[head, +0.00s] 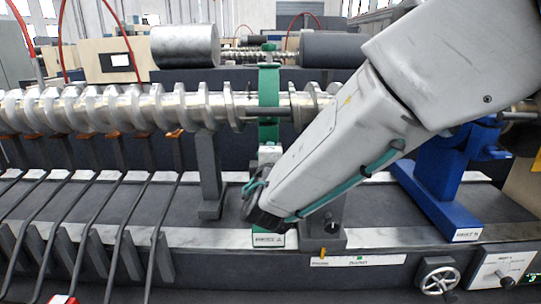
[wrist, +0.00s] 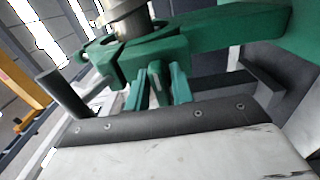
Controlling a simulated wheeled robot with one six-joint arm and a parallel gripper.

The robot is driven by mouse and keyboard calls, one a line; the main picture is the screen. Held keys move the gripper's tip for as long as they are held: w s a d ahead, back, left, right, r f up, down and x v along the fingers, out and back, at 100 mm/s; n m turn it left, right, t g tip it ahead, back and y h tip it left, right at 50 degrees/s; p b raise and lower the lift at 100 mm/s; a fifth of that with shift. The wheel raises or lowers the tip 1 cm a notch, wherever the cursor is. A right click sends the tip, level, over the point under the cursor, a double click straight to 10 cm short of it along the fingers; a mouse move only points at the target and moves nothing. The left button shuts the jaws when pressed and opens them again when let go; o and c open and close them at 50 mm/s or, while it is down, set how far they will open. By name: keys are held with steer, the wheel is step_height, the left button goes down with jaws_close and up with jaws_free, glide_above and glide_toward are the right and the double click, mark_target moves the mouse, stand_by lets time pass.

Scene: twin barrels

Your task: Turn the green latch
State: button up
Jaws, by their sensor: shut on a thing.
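A green clamp-like frame (head: 268,88) stands around the silvery ribbed shaft in the head view. In the wrist view the green latch (wrist: 158,82) sits near the middle, with its small upright parts close to my palm. A larger green arm (wrist: 215,28) stretches to the right above it. The exact contact is partly hidden, and the latch is hidden behind my gripper in the head view.
The ribbed shaft (head: 100,108) runs across the view above a dark bed. A blue support (head: 437,170) stands right of my arm. Several dark bent rods are at the left. A handwheel (head: 438,279) and a dial panel (head: 503,275) are at the lower right.

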stand_by(0.4)
steer(key=o, duration=0.8)
steer(key=shift+s, duration=0.1)
steer(key=s, duration=0.7)
steer(key=shift+s+a, duration=0.15)
steer(key=shift+s, duration=0.2)
